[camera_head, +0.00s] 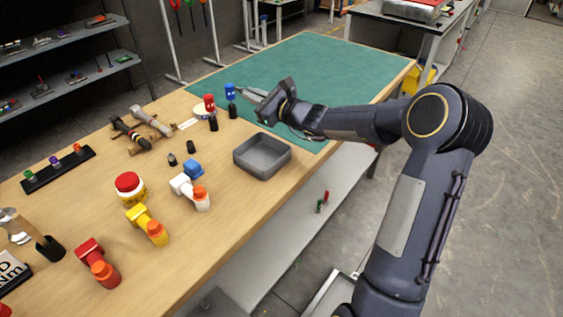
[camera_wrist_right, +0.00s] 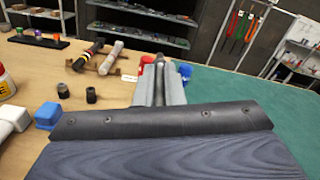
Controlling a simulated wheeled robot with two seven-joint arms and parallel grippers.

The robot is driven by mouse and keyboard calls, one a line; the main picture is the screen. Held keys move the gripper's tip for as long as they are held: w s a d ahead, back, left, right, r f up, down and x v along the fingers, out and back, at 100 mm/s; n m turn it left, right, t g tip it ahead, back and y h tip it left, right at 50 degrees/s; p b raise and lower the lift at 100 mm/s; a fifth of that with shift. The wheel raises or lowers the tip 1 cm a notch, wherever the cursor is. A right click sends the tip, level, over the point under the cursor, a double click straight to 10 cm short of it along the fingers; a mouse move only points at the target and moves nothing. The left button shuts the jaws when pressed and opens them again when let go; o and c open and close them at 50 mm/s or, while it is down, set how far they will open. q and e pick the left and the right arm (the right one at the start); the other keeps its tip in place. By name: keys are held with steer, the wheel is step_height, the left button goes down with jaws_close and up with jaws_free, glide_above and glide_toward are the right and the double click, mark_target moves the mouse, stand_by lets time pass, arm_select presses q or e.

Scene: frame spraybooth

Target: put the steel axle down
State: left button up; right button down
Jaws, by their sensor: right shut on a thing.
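My right gripper (camera_head: 250,92) reaches in from the right at the green mat's (camera_head: 310,65) near-left corner, close to a blue-topped piece (camera_head: 230,92). In the right wrist view its fingers (camera_wrist_right: 160,75) point away from the camera and are shut on a narrow grey bar between them, which looks like the steel axle (camera_wrist_right: 159,92). The fingers hide most of the axle, and I cannot tell whether it touches the table. My left gripper is not in view.
A red-topped piece (camera_head: 209,104) stands beside the blue one. A wooden rack (camera_head: 143,137) holds two rods. A grey tray (camera_head: 262,165) sits at the table's near edge. Yellow, white and red parts crowd the table's left half. Most of the mat is bare.

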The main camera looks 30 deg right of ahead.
steer(key=s+d+f, duration=0.1)
steer(key=s+f, duration=0.3)
steer(key=s+d+f, duration=0.1)
steer(key=s+f, duration=0.3)
steer(key=s+d+f+p, duration=0.1)
steer(key=s+f, duration=0.3)
steer(key=shift+s, duration=0.1)
steer(key=shift+f, duration=0.1)
steer(key=shift+f+b, duration=0.5)
steer(key=shift+b, duration=0.05)
